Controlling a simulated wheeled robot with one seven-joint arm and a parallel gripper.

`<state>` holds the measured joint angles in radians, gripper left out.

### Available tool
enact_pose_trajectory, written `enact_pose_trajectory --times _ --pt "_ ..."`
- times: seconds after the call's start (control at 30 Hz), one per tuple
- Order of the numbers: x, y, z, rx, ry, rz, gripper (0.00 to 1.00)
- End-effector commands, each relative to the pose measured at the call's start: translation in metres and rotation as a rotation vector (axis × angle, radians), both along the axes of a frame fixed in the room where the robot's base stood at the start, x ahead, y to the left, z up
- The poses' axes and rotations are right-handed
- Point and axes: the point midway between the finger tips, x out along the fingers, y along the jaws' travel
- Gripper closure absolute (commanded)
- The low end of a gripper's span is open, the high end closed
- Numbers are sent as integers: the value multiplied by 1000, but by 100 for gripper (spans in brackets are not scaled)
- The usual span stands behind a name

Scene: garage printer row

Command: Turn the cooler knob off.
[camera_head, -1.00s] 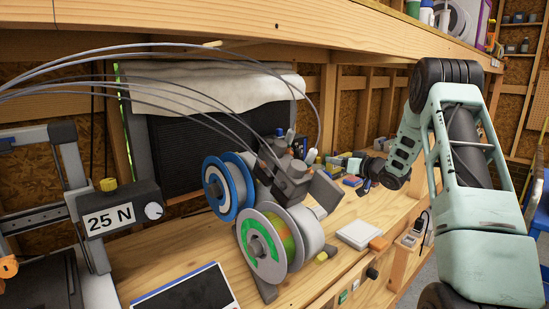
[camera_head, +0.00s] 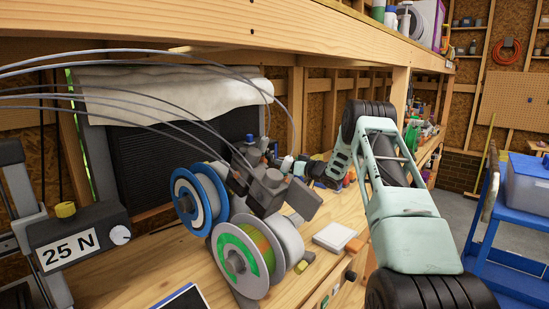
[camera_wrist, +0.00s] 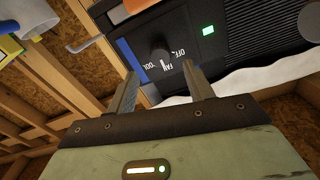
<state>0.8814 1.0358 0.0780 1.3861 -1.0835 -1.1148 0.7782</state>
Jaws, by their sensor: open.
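The cooler knob (camera_wrist: 160,58) is a dark round knob on a black panel (camera_wrist: 186,45) in the wrist view. Labels COOL, FAN and OFF stand around it; I cannot clearly tell which one it points to. A green light (camera_wrist: 208,31) glows on the panel. My gripper (camera_wrist: 160,88) is open and empty, its two fingers spread below the knob in the picture, apart from it. In the head view, the black louvred cooler (camera_head: 150,148) has a pale cloth (camera_head: 170,96) over its top. The knob and my fingertips are hidden there behind the spool machinery.
Filament spools (camera_head: 240,258), a grey mechanism (camera_head: 272,190) and curved tubes stand before the cooler. A force box marked 25 N (camera_head: 75,242) is at left. A wooden shelf beam (camera_head: 300,40) runs overhead. A blue cart (camera_head: 515,215) stands at right.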

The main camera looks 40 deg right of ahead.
Motion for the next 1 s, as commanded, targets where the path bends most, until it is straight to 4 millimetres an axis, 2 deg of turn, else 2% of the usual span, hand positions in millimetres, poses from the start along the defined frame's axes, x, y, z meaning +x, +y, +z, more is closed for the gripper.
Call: enact_pose_trajectory --times 0.1,0.3,0.5,0.73,0.77,0.9,1.0 --pt "25 3 2 1 -1 3 48" --pt "50 4 0 1 1 1 48" --pt "59 5 0 0 0 1 48" --pt "59 5 0 0 0 1 48" --pt "59 5 0 0 0 1 53" --pt "59 5 0 0 0 1 92" --pt "59 5 0 0 0 1 93"
